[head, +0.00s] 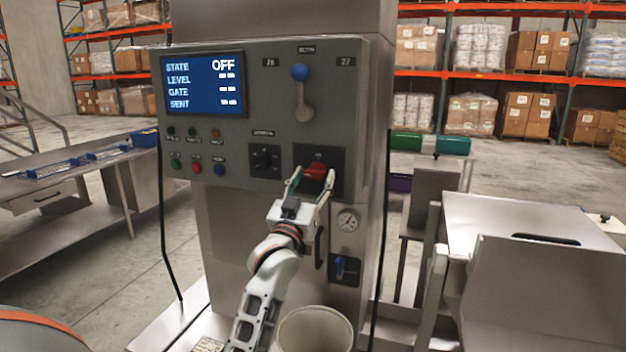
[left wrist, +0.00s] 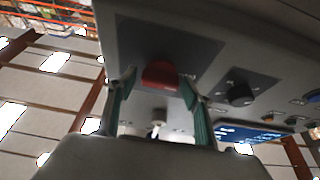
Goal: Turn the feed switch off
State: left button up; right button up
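The feed switch looks to be the red rotary knob (head: 316,171) on a dark plate on the grey control cabinet; its label is too small to read. My left gripper (head: 309,182) is at this knob, with one finger on each side. In the left wrist view the red knob (left wrist: 160,74) sits between the two green-padded fingers (left wrist: 156,88), which stand apart with gaps beside the knob. The cabinet's screen (head: 203,83) reads STATE OFF, with dashes for level, gate and sent. My right gripper is not in view.
A black knob (head: 264,159) is left of the red one, and a blue-balled lever (head: 300,73) is above. A gauge (head: 347,220) and small blue valve (head: 340,265) sit below right. A pale bucket (head: 314,330) stands beneath. A steel bench (head: 60,195) is at left.

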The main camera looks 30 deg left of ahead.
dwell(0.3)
pick_arm(q)
jog(key=v, duration=1.2)
jog(key=s+d+f+m+g+h, duration=0.2)
jog(key=d+f, duration=0.1)
jog(key=f, duration=0.7)
jog(key=s+d+f+m+g+h, duration=0.15)
jog(key=d+f, duration=0.25)
jog(key=f, duration=0.6)
jog(key=s+d+f+m+g+h, duration=0.1)
jog(key=s+d+f+g+h, duration=0.15)
jog(key=f, duration=0.75)
jog(key=s+d+f+g, duration=0.1)
jog(key=s+d+f, duration=0.1)
jog(key=s+f, duration=0.4)
jog(key=s+d+f+m+g+h, duration=0.1)
jog(key=s+d+f+g, duration=0.1)
jog(key=s+f, duration=0.4)
jog(key=s+d+f+m+g, duration=0.1)
jog(key=s+d+f+g, duration=0.1)
jog(key=s+d+f, duration=0.2)
notch_tip(320, 180, down, 5)
jog(key=shift+s+d+r, duration=0.1)
jog(key=shift+s+d, duration=0.15)
jog(key=shift+s, duration=0.9)
